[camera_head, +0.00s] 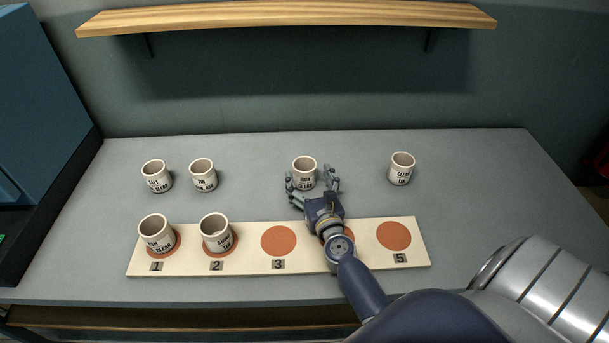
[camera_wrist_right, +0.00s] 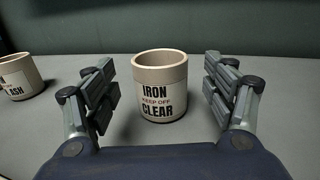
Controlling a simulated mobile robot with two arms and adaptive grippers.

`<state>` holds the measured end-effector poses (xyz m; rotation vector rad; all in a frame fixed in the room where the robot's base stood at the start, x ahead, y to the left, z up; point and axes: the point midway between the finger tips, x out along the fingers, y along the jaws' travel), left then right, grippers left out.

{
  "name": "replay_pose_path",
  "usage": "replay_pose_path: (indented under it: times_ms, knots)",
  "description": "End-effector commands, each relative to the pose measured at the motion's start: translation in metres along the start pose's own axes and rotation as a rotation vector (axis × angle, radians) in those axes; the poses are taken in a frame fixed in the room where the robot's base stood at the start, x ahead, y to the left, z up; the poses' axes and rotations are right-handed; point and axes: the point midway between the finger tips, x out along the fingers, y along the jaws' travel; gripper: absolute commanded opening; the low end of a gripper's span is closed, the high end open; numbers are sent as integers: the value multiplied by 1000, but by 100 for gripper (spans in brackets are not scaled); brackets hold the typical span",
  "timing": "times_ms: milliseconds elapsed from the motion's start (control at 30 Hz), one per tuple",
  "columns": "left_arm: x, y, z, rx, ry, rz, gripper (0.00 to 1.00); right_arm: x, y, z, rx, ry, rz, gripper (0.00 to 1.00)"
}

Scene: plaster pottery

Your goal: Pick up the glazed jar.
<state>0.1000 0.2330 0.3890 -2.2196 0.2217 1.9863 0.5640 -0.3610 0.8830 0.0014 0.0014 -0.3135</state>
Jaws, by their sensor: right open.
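A pale cup-shaped jar labelled "IRON KEEP OFF CLEAR" (camera_head: 305,169) stands upright at the back middle of the table. It also stands in the centre of the right wrist view (camera_wrist_right: 160,88). My right gripper (camera_head: 312,178) is open, with its fingers spread on either side of this jar's near part; no contact shows. Similar labelled jars stand at the back left (camera_head: 156,176), beside it (camera_head: 203,175), and at the back right (camera_head: 400,169). Two more stand on the board at spot 1 (camera_head: 156,233) and spot 2 (camera_head: 216,232). No label names a glazed jar. My left gripper is not in view.
A cream board (camera_head: 330,266) with numbered terracotta discs lies along the front. Disc 3 (camera_head: 278,241) and disc 5 (camera_head: 393,236) are bare; my arm covers most of the disc between them. A wooden shelf (camera_head: 285,14) hangs above. The table's right side is clear.

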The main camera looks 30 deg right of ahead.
Motion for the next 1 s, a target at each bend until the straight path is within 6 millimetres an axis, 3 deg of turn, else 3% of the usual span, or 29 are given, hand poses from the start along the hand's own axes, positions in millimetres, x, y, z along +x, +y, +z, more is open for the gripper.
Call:
replay_pose_path:
  times_ms: [233,533,767,1000]
  knots:
    - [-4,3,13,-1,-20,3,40,36,0,1,-2,-2,1,77]
    - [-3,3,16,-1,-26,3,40,41,0,0,-1,0,0,77]
    - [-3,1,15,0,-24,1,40,41,0,0,-1,0,0,27]
    - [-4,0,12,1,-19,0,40,41,0,1,-1,-1,0,25]
